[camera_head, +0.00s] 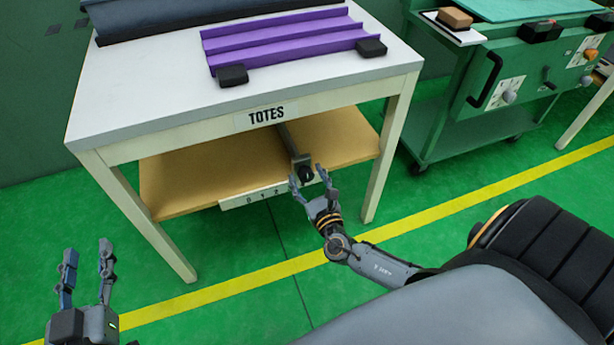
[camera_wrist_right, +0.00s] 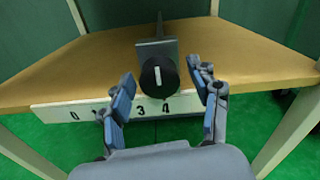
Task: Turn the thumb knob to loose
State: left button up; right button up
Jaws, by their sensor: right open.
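The thumb knob (camera_head: 305,174) is a round black knob on a grey bracket under the white table, at the front edge of the tan lower shelf. In the right wrist view the knob (camera_wrist_right: 159,76) faces me, with a white pointer mark standing about upright. My right gripper (camera_head: 309,177) is open in front of the knob. In the wrist view its blue-padded fingers (camera_wrist_right: 168,98) stand on either side, below the knob, with gaps. I see no contact.
A white scale strip (camera_wrist_right: 110,112) with digits runs along the shelf edge (camera_head: 190,190) below the knob. The table (camera_head: 150,90) labelled TOTES carries a purple ribbed piece (camera_head: 285,45) with black end blocks. A green cart (camera_head: 450,110) stands at right. The floor in front is clear.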

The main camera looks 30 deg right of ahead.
jog(key=v, duration=1.1)
jog(key=shift+s, duration=0.35)
jog(key=shift+a, duration=0.15)
